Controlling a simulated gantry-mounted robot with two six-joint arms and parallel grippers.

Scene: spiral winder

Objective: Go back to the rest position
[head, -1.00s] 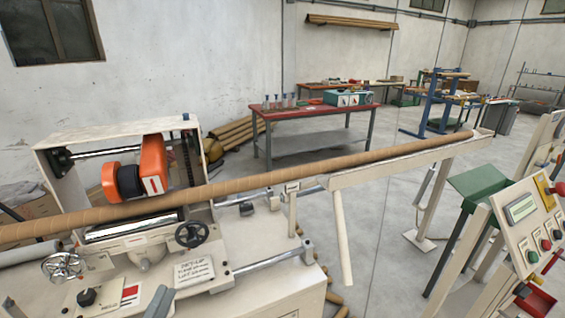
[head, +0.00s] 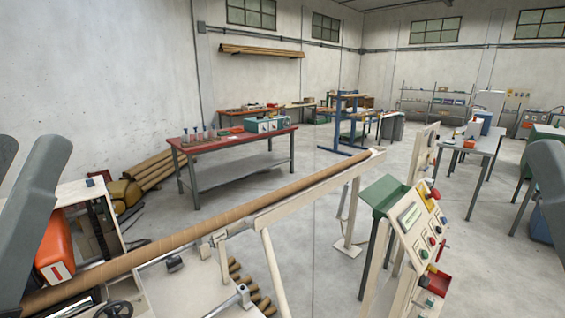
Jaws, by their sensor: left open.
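My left gripper (head: 30,150) shows at the left edge as two grey fingers held up and apart, with nothing between them. Its fingers stand in front of the winder's left part and the near end of the tube. A grey part of my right gripper (head: 549,185) shows at the right edge, cut off by the frame, so its jaw opening is hidden. The long brown cardboard tube (head: 230,213) runs from the winder (head: 75,193), past its orange unit (head: 55,245), out along the cream support rail (head: 310,197). Neither gripper is seen touching the tube.
A control panel (head: 412,222) with buttons stands right of the rail, beside a green-topped stand (head: 384,193). A red-topped table (head: 232,139) stands behind the tube. Brown tubes (head: 150,172) are piled by the wall. Open floor (head: 320,250) lies between rail and panel.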

